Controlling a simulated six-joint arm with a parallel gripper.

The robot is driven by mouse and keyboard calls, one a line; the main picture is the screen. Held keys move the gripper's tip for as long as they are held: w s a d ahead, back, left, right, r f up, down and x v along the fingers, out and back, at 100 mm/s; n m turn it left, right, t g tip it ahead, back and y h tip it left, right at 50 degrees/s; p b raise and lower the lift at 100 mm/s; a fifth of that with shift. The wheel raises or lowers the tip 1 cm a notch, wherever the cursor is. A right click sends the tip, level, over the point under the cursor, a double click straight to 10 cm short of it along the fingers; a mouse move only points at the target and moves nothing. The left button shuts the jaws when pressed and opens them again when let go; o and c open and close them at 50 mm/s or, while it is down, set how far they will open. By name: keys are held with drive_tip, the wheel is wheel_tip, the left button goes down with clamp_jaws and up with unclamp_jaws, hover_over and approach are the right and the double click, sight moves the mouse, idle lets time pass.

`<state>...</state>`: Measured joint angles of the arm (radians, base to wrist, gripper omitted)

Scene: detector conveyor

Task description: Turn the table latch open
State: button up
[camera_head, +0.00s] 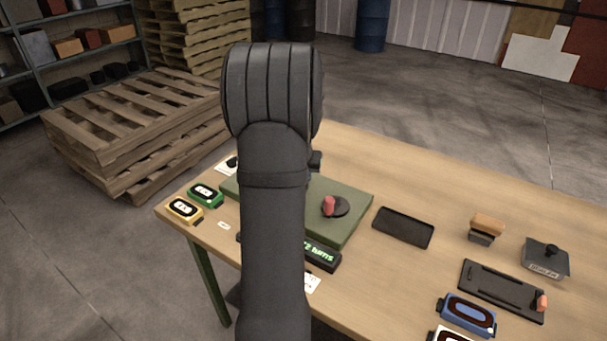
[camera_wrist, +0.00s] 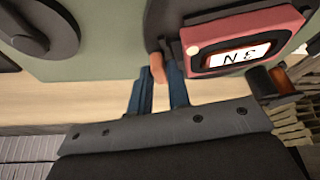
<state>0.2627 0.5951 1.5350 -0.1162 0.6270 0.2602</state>
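In the wrist view my gripper (camera_wrist: 160,84) has its two blue-grey fingers apart, with a gap between them. A small lever with an orange end (camera_wrist: 157,67) and a dark base lies at the fingertips, close to the right finger. It looks like the latch, on the edge of the green unit (camera_wrist: 105,50); whether the fingers touch it I cannot tell. In the head view my own arm hides the gripper and the latch. The green unit (camera_head: 345,222) sits on the table, bearing a dark disc with a red knob (camera_head: 329,206).
A red display device (camera_wrist: 232,55) sits close right of the fingers, with a brown-ended dark part (camera_wrist: 272,82) beside it. Yellow (camera_head: 184,208) and green (camera_head: 205,194) devices stand on the table's left. A black tray (camera_head: 403,227) and other items lie right.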

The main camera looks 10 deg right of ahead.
idle(0.3)
drive_tip(key=v, duration=1.7)
drive_tip(key=shift+r, duration=0.15)
drive_tip(key=shift+s+a, duration=0.1)
drive_tip(key=x, duration=1.7)
drive_tip(key=shift+f, duration=0.2)
drive_tip(key=shift+r, duration=0.1)
drive_tip(key=shift+f, duration=0.25)
drive_tip(key=shift+r+n, duration=0.15)
drive_tip(key=shift+n, duration=0.25)
drive_tip(key=shift+d+n+t+y, duration=0.3)
drive_tip(key=shift+n+y, duration=0.3)
drive_tip(key=shift+n, duration=0.7)
